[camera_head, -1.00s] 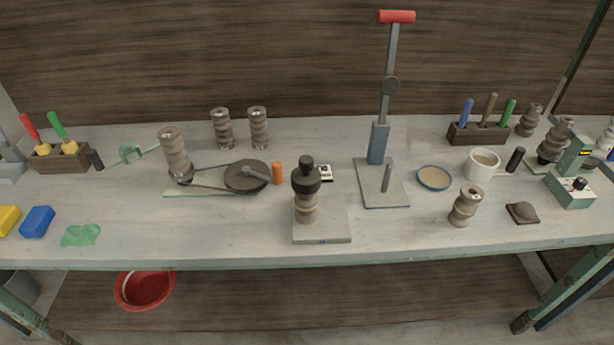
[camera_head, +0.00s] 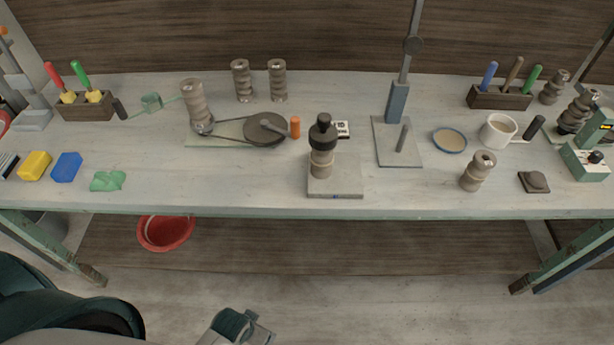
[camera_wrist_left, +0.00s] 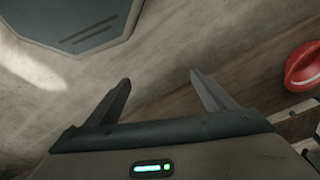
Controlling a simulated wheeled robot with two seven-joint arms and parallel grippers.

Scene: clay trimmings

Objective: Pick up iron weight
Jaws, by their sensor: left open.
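A black knobbed weight (camera_head: 323,132), which looks like the iron weight, sits on top of a ribbed brown clay piece (camera_head: 321,164). That piece stands on a pale square plate (camera_head: 346,187) near the front edge of the bench. My left gripper shows in the left wrist view (camera_wrist_left: 162,82) with its two fingers spread and nothing between them. In the head view my left arm enters at the bottom left, below and in front of the bench, well away from the weight. The weight is not seen in the left wrist view. My right gripper is not in view.
Left of the weight are a belt-and-wheel device (camera_head: 264,130) and an orange handle (camera_head: 295,127). A tall lever stand (camera_head: 397,103) is close on its right. A leaning clay piece (camera_head: 478,171) stands further right. A red bowl (camera_head: 166,232) is below the bench.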

